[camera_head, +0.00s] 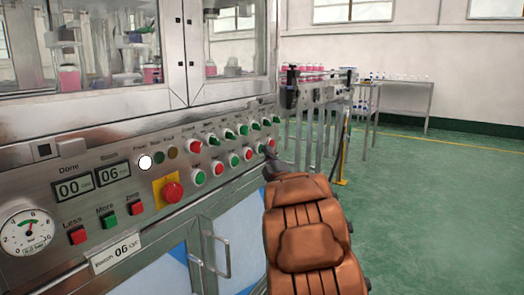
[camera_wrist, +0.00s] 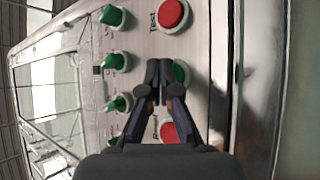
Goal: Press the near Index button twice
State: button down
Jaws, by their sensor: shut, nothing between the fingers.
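The control panel carries a lower row of round green and red push buttons; their labels are too small to read, so I cannot tell which is Index. My gripper (camera_head: 269,157) is at the right part of this row in the head view. In the wrist view its shut, empty fingertips (camera_wrist: 159,82) are in front of a green button (camera_wrist: 182,73), which they partly hide. A red button (camera_wrist: 172,15) is above it in that view and another red button (camera_wrist: 169,132) below, partly behind a finger. I cannot tell whether the fingertips touch the green button.
Green selector knobs (camera_wrist: 118,61) form a row beside the buttons. A red emergency stop (camera_head: 173,192) on a yellow plate, displays and a pressure gauge (camera_head: 27,231) are further left. A door handle (camera_head: 222,254) sticks out below. A conveyor (camera_head: 318,90) stands behind; the green floor at right is clear.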

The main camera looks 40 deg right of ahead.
jog(key=shift+w+a, duration=0.1)
jog(key=shift+w, duration=0.1)
dwell(0.3)
jog(key=shift+s, duration=0.1)
jog(key=shift+s+d, duration=0.25)
jog(key=shift+s, duration=0.55)
jog(key=s, duration=0.2)
jog(key=s+d+p, duration=0.1)
jog(key=s, duration=0.1)
jog(key=shift+s+d, duration=0.2)
jog(key=shift+s, duration=0.1)
dwell(0.3)
dwell(0.8)
